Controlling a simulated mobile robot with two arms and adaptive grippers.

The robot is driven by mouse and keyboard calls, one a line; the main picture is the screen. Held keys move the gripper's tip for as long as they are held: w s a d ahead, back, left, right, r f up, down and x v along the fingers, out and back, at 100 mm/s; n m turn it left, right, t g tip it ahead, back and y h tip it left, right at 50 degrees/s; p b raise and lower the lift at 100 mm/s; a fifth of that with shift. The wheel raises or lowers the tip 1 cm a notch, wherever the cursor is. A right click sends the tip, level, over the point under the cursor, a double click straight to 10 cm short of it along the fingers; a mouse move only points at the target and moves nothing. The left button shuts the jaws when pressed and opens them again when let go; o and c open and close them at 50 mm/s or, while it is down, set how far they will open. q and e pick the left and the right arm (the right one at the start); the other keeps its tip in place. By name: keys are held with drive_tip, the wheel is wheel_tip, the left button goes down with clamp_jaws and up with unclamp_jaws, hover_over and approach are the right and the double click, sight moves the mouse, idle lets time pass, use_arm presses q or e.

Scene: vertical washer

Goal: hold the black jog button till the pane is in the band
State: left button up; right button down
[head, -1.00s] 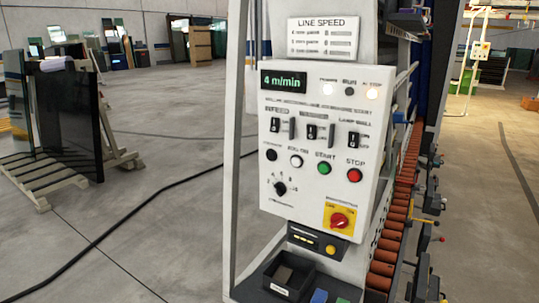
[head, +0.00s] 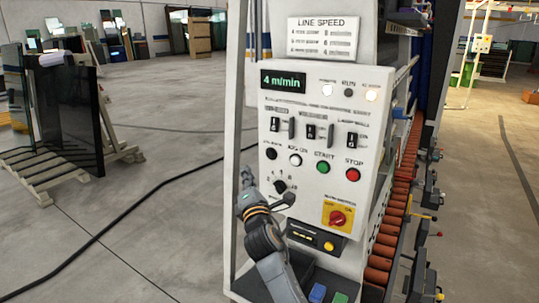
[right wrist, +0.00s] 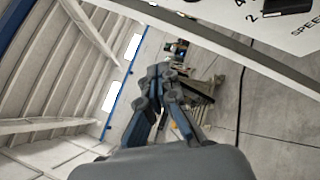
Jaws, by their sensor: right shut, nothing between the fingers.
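The black button (head: 271,154) is at the left of the button row on the white control panel (head: 310,120), beside a white button (head: 295,160). My right gripper (head: 246,174) is shut and empty at the panel's left edge, below and left of the black button. It appears apart from the button. In the right wrist view its closed fingers (right wrist: 160,74) point past the panel (right wrist: 255,50), with the black button out of that view. My left gripper is not in view. I cannot identify the task's pane or band; a dark glass pane (head: 62,105) leans on a rack at left.
The black speed knob (head: 281,186) is close to my right gripper. Green (head: 321,168) and red (head: 352,174) buttons and a red switch (head: 337,217) are farther right. The display (head: 283,80) reads 4 m/min. An orange roller conveyor (head: 391,222) runs behind.

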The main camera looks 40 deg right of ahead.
sight(271, 154)
drive_tip(key=shift+d+r, duration=0.1)
idle(0.3)
drive_tip(key=shift+w+d, duration=0.55)
drive_tip(key=shift+d, duration=0.8)
drive_tip(key=shift+w+d, duration=0.6)
drive_tip(key=shift+d, duration=0.7)
drive_tip(key=shift+w+d, duration=0.55)
drive_tip(key=shift+d, duration=0.8)
drive_tip(key=shift+d, duration=0.1)
drive_tip(key=shift+w+d, duration=0.15)
drive_tip(key=shift+d, duration=0.15)
